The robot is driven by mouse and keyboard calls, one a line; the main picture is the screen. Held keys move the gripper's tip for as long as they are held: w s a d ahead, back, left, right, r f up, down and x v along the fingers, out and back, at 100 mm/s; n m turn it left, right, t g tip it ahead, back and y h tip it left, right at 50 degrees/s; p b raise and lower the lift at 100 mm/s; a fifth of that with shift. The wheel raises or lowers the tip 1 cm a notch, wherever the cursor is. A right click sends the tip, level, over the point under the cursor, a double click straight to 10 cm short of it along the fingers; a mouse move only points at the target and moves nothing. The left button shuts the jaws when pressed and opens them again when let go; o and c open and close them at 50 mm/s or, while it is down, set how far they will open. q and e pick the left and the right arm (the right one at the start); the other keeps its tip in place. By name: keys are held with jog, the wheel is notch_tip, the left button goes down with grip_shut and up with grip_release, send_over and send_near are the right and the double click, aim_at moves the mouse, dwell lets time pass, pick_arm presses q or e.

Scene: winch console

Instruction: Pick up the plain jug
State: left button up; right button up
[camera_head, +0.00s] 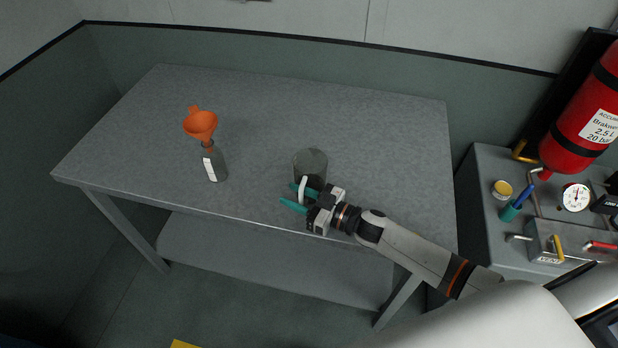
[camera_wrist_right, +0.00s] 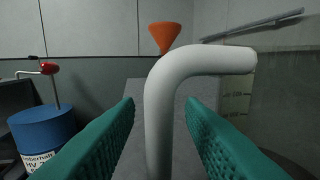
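The plain jug (camera_head: 311,162) is a dark grey, see-through vessel standing upright near the front edge of the grey table. Its pale handle (camera_head: 302,188) faces the front. My right gripper (camera_head: 288,193) is at the handle, with its teal fingers open. In the right wrist view the white handle (camera_wrist_right: 160,110) rises between the fingers and bends to the right at the top, with gaps on both sides. My left gripper is not in view.
A grey bottle (camera_head: 214,166) with a white label holds an orange funnel (camera_head: 201,124), left of the jug. The rest of the table (camera_head: 390,125) is clear. A grey console (camera_head: 480,185) with a gauge, levers and a red extinguisher (camera_head: 583,125) stands at the right.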

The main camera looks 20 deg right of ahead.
jog(key=shift+w+a, duration=0.15)
jog(key=shift+w, duration=0.05)
grip_shut()
jog(key=shift+r, duration=0.1)
